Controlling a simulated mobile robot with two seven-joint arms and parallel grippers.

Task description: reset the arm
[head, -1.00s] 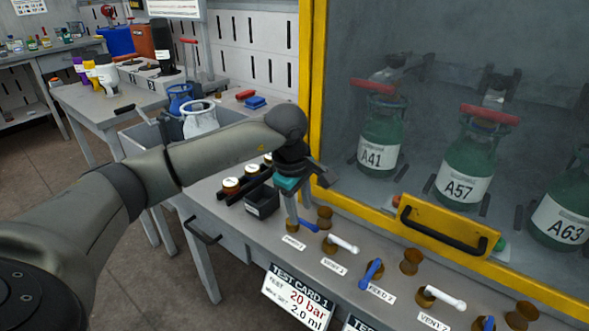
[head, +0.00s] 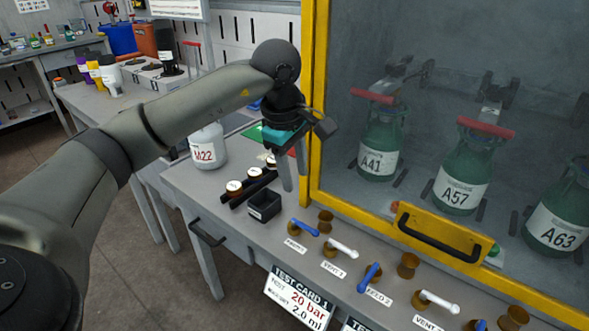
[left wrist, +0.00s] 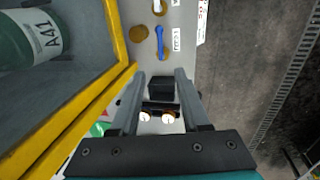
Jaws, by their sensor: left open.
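My left gripper (head: 294,181) is open and empty. It hangs fingers down above the bench (head: 190,178), over the back of the small black box (head: 264,205) and beside the yellow cabinet frame (head: 313,100). In the left wrist view its two fingers (left wrist: 160,74) stand apart, with the black box (left wrist: 161,88) showing between them, well below. My left arm (head: 185,105) reaches in from the left, raised over the bench. My right gripper is in neither view.
Blue and white valve levers (head: 304,228) line the bench front. Several green cylinders (head: 380,145) stand behind the cabinet glass. A yellow panel with a black handle (head: 440,238) juts out. A white M22 cylinder (head: 208,148) stands behind my arm.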

